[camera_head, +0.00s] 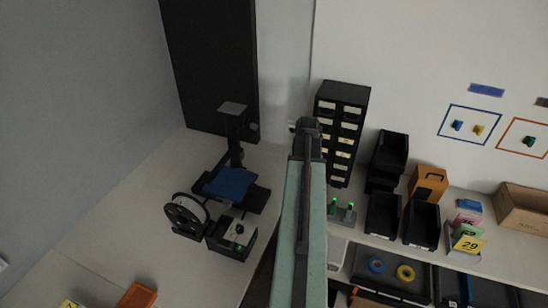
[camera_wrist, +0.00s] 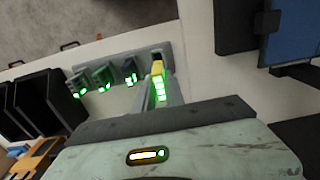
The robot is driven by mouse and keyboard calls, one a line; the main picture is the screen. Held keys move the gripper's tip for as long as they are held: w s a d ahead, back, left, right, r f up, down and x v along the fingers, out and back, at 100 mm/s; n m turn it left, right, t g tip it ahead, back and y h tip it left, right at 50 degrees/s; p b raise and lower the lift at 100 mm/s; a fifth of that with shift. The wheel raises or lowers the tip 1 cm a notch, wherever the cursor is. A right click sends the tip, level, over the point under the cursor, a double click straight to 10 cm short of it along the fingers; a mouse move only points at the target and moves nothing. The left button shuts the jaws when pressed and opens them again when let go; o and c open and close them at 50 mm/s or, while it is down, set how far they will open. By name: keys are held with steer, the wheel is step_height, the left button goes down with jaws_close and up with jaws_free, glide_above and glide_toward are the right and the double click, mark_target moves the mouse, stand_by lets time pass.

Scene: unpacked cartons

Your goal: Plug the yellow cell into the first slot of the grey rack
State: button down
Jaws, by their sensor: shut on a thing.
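The grey rack (camera_wrist: 146,53) lies near the top of the wrist view, with green-lit cells standing along it. The yellow cell (camera_wrist: 157,67) is at the rack's right end, with a bright green-lit face below its yellow top. My gripper (camera_wrist: 161,88) is shut on the yellow cell, a grey finger on each side. I cannot tell whether the cell is seated in a slot or just above it. In the head view part of the rack (camera_head: 342,215) shows right of my arm; the yellow cell and gripper are hidden there.
Black bins (camera_head: 383,213) and a black drawer cabinet (camera_head: 341,125) stand nearby. A printer with a blue bed (camera_head: 231,183) is on the left.

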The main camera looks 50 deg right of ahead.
steer(key=shift+s, duration=0.1)
steer(key=shift+s+d+f+b, duration=0.1)
steer(key=shift+s+f+b, duration=0.05)
steer(key=shift+f+b, duration=0.35)
step_height(320, 180, down, 4)
steer(key=b, duration=0.3)
steer(key=shift+r, duration=0.25)
steer(key=shift+f+b, duration=0.6)
steer(key=shift+b, duration=0.25)
steer(key=shift+w, duration=0.2)
steer(key=shift+f, duration=0.1)
steer(key=shift+f+b, duration=0.3)
steer(key=shift+b, duration=0.05)
steer(key=shift+f+b, duration=0.5)
steer(key=shift+b, duration=0.05)
stand_by(0.6)
